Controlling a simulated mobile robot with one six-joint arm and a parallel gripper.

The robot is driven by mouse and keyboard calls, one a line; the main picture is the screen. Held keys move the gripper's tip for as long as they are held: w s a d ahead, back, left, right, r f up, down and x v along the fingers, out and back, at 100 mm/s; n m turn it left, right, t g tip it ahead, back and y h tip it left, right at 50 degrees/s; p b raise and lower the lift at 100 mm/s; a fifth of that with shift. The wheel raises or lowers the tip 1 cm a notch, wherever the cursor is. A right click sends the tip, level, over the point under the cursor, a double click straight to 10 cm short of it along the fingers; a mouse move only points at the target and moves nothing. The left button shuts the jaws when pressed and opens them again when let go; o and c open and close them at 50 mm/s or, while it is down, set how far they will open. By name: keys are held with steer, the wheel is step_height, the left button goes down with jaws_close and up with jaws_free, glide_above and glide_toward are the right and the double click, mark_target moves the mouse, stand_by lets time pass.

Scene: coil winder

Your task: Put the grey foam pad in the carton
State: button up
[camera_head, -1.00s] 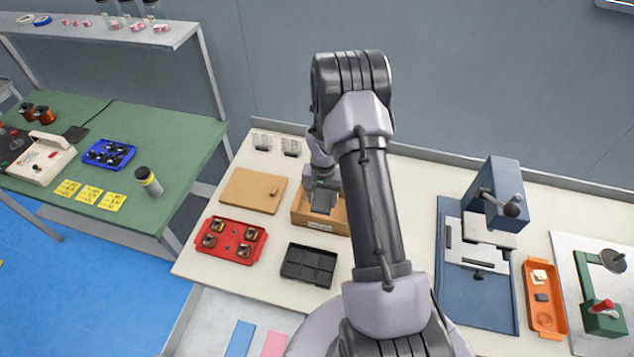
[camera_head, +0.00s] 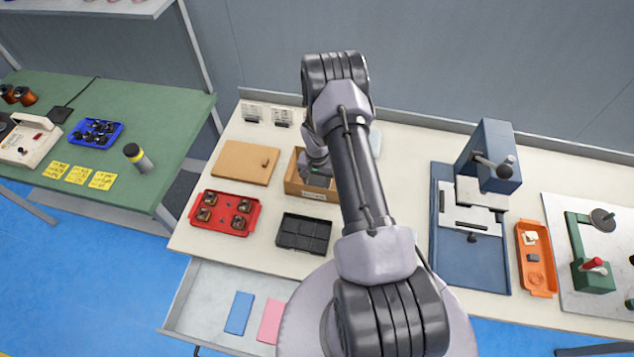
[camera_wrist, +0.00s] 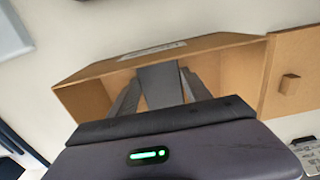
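The carton (camera_head: 297,185) is an open brown box with a white label on its front, standing on the cream bench; its wall also shows in the wrist view (camera_wrist: 90,92). My gripper (camera_head: 317,180) points down into the carton's opening. In the wrist view, the grey foam pad (camera_wrist: 162,86) sits between the two fingers of my gripper (camera_wrist: 160,88), which look shut on it. The pad's lower end is at the carton's inside; whether it touches the floor cannot be told. In the head view the pad is hidden.
A brown board or lid with a knob (camera_head: 245,163) lies left of the carton. A red tray (camera_head: 225,226) and a black divided tray (camera_head: 303,234) lie in front. An open drawer below holds a blue pad (camera_head: 239,312) and a pink pad (camera_head: 270,321). A blue press (camera_head: 470,250) stands right.

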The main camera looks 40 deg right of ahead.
steer(key=o, duration=0.3)
